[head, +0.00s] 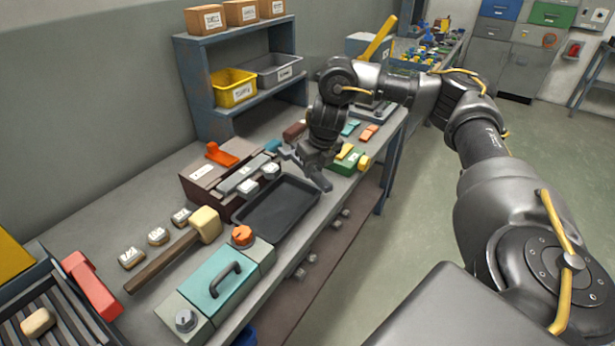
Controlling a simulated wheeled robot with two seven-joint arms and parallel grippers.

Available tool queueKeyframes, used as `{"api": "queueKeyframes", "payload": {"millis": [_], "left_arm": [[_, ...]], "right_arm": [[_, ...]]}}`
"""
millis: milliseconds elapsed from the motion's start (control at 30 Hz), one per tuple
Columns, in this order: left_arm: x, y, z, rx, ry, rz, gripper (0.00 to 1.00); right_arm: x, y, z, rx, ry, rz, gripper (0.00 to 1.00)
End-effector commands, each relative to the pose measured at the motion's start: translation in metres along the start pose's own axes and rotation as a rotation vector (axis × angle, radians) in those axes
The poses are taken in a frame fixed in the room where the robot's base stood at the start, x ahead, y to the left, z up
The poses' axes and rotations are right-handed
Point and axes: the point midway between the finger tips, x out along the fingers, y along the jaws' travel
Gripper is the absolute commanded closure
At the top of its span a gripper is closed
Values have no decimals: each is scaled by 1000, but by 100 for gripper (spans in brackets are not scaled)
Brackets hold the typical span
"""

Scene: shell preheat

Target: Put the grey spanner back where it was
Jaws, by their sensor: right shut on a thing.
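My right gripper (308,168) is over the far end of the black tray (278,232), near the middle of the bench. It is shut on a grey metal piece that looks like the grey spanner (322,180). The spanner's ends stick out on both sides of the jaws, and its middle is hidden by them. Whether it touches the tray below cannot be told. My left gripper is not in view.
A teal case (213,284) with an orange knob and a mallet (170,256) lie nearer. A shelf (237,122) stands behind. The tray looks empty.

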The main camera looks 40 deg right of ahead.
Motion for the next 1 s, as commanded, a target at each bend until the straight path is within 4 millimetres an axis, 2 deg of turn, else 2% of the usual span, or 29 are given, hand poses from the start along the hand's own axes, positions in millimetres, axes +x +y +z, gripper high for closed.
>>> {"api": "queueKeyframes", "payload": {"millis": [300, 433, 600, 700, 1000], "left_arm": [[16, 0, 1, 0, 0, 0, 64], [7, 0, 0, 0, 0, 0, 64], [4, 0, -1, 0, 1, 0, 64], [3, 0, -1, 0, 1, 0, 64], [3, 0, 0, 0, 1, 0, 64]], "right_arm": [[45, -34, 42, 5, 3, 1, 100], [60, -50, 62, 2, 4, -2, 100], [99, -63, 73, 0, 4, 0, 100], [112, -68, 78, -1, 2, 0, 100], [122, -72, 81, -3, 1, 2, 100]]}}
